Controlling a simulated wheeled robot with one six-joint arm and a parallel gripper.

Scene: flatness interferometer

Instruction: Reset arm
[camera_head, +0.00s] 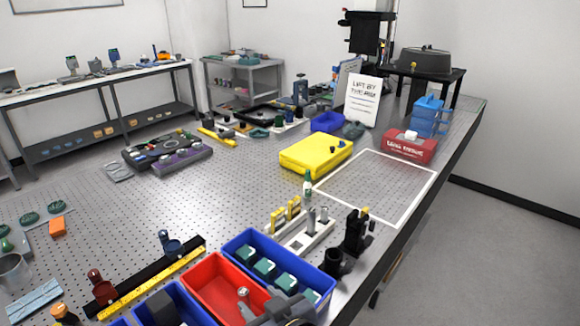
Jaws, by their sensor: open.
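My gripper (264,306) shows as a dark grey shape at the bottom edge of the head view, cut off by the frame. It is over the right side of the red bin (210,272) and the near end of a blue bin (236,245). It is open, and I see nothing held in it. The rest of my arm is out of view. A small silver knob-like part (242,292) shows in the red bin, just left of my gripper.
A black post mount (355,232) and a black cup (335,263) stand right of the bins. A yellow case (316,155) lies farther back. The white-outlined area (377,188) is clear. The perforated table's edge (425,175) runs along the right.

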